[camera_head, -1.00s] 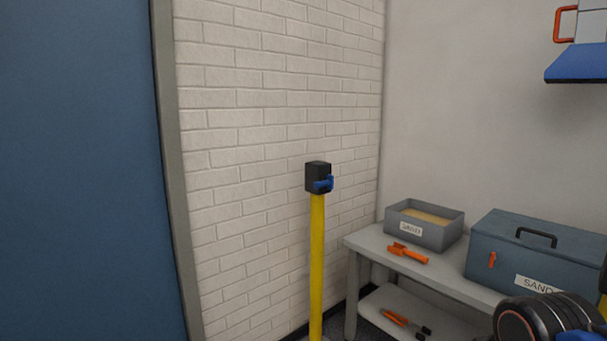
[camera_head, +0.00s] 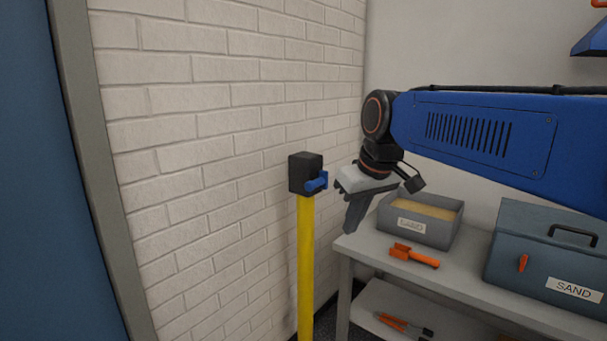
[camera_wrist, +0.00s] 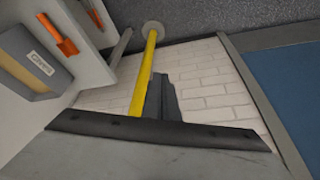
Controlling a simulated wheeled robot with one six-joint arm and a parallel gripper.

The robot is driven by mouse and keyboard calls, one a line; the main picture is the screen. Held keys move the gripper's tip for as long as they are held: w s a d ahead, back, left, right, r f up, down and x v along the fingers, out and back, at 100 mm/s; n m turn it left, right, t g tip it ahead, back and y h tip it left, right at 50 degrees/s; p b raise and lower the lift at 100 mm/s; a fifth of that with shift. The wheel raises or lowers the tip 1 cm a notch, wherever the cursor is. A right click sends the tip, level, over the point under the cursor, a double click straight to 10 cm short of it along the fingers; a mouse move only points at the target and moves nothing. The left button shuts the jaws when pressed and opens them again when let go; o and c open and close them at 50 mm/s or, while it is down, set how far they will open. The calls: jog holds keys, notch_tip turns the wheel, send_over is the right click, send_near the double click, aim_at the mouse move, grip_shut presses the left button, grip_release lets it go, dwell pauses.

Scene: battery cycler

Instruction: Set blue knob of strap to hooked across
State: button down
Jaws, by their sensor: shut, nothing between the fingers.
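The blue knob (camera_head: 317,182) sits on the side of a black strap head (camera_head: 303,172) on top of an upright yellow post (camera_head: 306,265). No strap shows stretched out from the head. My gripper (camera_head: 350,230) is just right of the knob, pointing down, shut and empty, and looks apart from it. In the wrist view my shut fingers (camera_wrist: 161,98) overlap the yellow post (camera_wrist: 147,72), whose round base is on the floor at the top. The knob is not visible in the wrist view.
A grey bench (camera_head: 470,290) on the right holds a sand tray (camera_head: 415,228), an orange scoop (camera_head: 413,256) and a blue-grey sand box (camera_head: 530,270). A white brick wall (camera_head: 200,150) stands behind the post. A blue panel (camera_head: 35,200) is at the left.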

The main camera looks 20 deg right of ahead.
jog(key=w+a+r+n, duration=0.2)
jog(key=w+r, duration=0.6)
jog(key=w, duration=0.5)
notch_tip(320, 180, up, 6)
jog(key=f+n+g+y, duration=0.1)
jog(key=n, duration=0.1)
send_over(317, 183)
jog(key=w+a, duration=0.1)
jog(key=a, duration=0.3)
jog(key=x, duration=0.9)
jog(key=shift+w+r, duration=0.1)
jog(key=shift+w, duration=0.05)
jog(key=shift+s+d+f, duration=0.3)
jog(key=shift+s+d, duration=0.05)
jog(key=shift+s, duration=0.2)
jog(key=shift+s+d+f, duration=0.3)
jog(key=shift+s+d, duration=0.05)
jog(key=shift+s, duration=0.15)
jog(key=shift+s+d+f, duration=0.25)
jog(key=shift+s, duration=0.2)
jog(key=shift+d, duration=0.1)
